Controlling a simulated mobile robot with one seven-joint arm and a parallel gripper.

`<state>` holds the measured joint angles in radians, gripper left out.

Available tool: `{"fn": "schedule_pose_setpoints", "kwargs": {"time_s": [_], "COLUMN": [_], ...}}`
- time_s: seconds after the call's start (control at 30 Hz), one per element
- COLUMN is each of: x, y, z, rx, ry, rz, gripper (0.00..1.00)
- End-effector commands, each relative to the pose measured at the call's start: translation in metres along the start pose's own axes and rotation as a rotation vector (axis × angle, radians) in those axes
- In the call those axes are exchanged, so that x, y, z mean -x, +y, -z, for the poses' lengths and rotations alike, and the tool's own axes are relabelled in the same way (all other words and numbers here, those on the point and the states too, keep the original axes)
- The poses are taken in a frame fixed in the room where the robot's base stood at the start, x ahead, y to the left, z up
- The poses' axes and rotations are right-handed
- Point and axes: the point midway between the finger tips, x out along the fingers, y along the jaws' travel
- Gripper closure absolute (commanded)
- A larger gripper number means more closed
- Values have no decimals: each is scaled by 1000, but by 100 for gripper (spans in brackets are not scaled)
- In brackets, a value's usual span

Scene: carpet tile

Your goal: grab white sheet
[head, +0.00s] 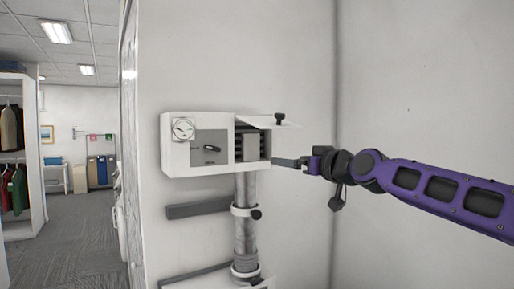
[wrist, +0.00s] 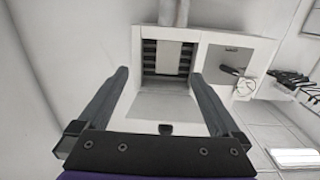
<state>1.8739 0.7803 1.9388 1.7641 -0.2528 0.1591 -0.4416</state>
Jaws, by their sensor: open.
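A pale flat sheet-like piece (head: 250,148) stands upright inside the open right compartment of a white wall box (head: 178,158), among dark slats. It also shows in the wrist view (wrist: 168,54), where it looks light grey to white. I cannot tell whether it is loose. My gripper (head: 275,162) is just right of the compartment in the head view. In the wrist view my gripper (wrist: 160,76) is open, its two fingers apart on either side of the compartment opening, with nothing between them gripped.
A grey duct (head: 245,215) runs down below.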

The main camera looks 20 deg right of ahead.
Motion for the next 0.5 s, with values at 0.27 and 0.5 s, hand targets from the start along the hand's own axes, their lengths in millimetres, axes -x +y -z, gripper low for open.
{"fn": "schedule_pose_setpoints", "kwargs": {"time_s": [0.27, 0.5], "x": [5, -34], "y": [-20, -22], "z": [25, 26], "rx": [26, 26], "ry": [29, 29], "rz": [29, 29], "gripper": [0, 0]}}
